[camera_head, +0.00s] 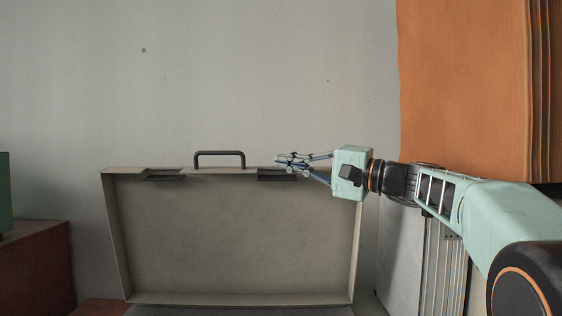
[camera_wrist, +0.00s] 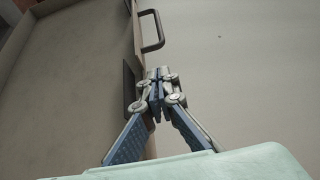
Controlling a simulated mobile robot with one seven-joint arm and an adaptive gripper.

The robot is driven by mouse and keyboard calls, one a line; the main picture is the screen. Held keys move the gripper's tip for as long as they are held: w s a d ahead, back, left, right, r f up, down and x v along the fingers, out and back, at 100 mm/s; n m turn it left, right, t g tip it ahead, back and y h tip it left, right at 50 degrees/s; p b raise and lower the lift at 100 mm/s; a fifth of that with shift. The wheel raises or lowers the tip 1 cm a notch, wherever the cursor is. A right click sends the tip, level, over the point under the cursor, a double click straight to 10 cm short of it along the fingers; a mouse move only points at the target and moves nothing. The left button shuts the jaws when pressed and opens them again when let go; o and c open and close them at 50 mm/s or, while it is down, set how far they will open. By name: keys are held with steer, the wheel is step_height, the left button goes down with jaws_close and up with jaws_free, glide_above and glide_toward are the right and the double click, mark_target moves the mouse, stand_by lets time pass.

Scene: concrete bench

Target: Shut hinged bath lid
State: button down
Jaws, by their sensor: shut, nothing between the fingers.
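The hinged lid (camera_head: 235,240) stands raised in the head view, its shallow grey inner side facing me. A dark handle (camera_head: 220,154) rises from the middle of its top edge, with a dark latch plate on either side below it. My gripper (camera_head: 280,160) is shut and empty at the lid's top edge, right of the handle and by the right latch plate (camera_head: 277,175). In the wrist view, the closed fingertips (camera_wrist: 160,75) overlap the lid's edge near the handle (camera_wrist: 152,30). I cannot tell whether they touch it. The bath below is mostly out of view.
An orange panel (camera_head: 465,90) hangs at the right, behind my arm. A grey ribbed metal piece (camera_head: 444,270) stands below it. A reddish-brown box (camera_head: 35,265) with a green object (camera_head: 5,195) on it is at the left. The wall above the lid is clear.

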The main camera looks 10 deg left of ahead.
mark_target(255, 169)
steer(key=p+x, duration=0.2)
steer(key=x, duration=0.6)
steer(key=shift+w+a+p, duration=0.1)
steer(key=shift+a+p, duration=0.15)
steer(key=shift+p, duration=0.15)
steer(key=shift+f, duration=0.1)
